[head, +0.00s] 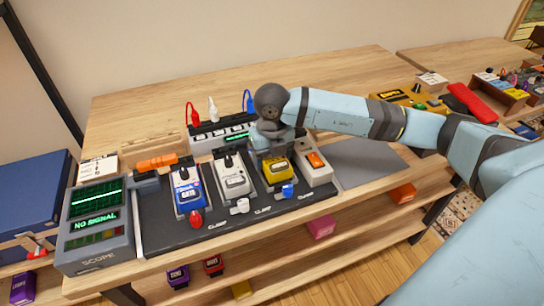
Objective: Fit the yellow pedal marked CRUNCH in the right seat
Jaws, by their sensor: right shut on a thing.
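The yellow pedal (281,178) is at the right seat of the dark pedalboard (212,237). It looks roughly upright, but whether it sits fully down cannot be told. Its marking is too small to read. My right gripper (277,157) points down over the pedal's back part and is shut on it; the fingers hide that part. A blue clamp knob (288,191) is just in front of the yellow pedal. A white pedal (233,181) is in the middle seat and a blue pedal marked GATE (187,193) in the left seat. My left gripper is out of view.
A pale box with an orange switch (315,163) stands close right of the yellow pedal. A rack with red, white and blue cables (205,143) is behind. The scope reading NO SIGNAL (96,225) is at the left. A bare grey mat (368,162) lies at the right.

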